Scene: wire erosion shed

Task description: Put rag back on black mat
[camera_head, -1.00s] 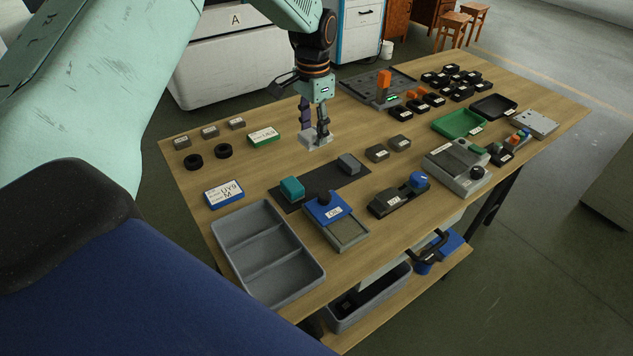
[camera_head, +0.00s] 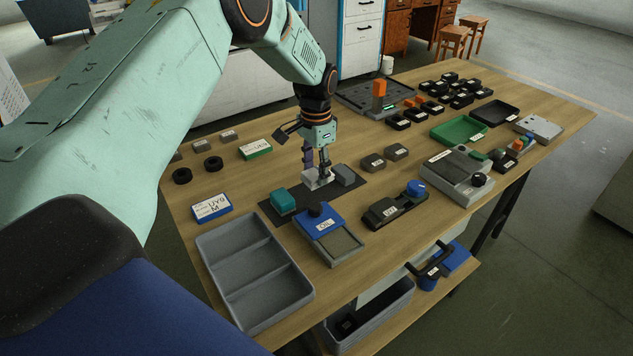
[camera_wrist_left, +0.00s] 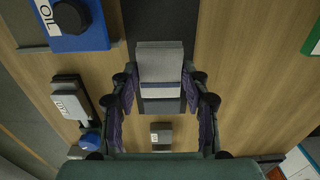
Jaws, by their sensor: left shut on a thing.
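The light grey-white rag (camera_head: 311,182) is between the fingers of my left gripper (camera_head: 318,174), which is shut on it. In the head view it is over the black mat (camera_head: 286,213), between a teal block (camera_head: 283,201) and a grey block (camera_head: 347,175). I cannot tell whether the rag touches the mat. In the left wrist view the rag (camera_wrist_left: 160,62) shows between the two dark fingers (camera_wrist_left: 160,82), with the mat (camera_wrist_left: 160,17) beyond it. My right gripper is not in view.
A blue-topped OIL box (camera_head: 325,226) stands close in front of the mat. A grey divided tray (camera_head: 253,268) is at the near left. Bare wood lies behind the mat.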

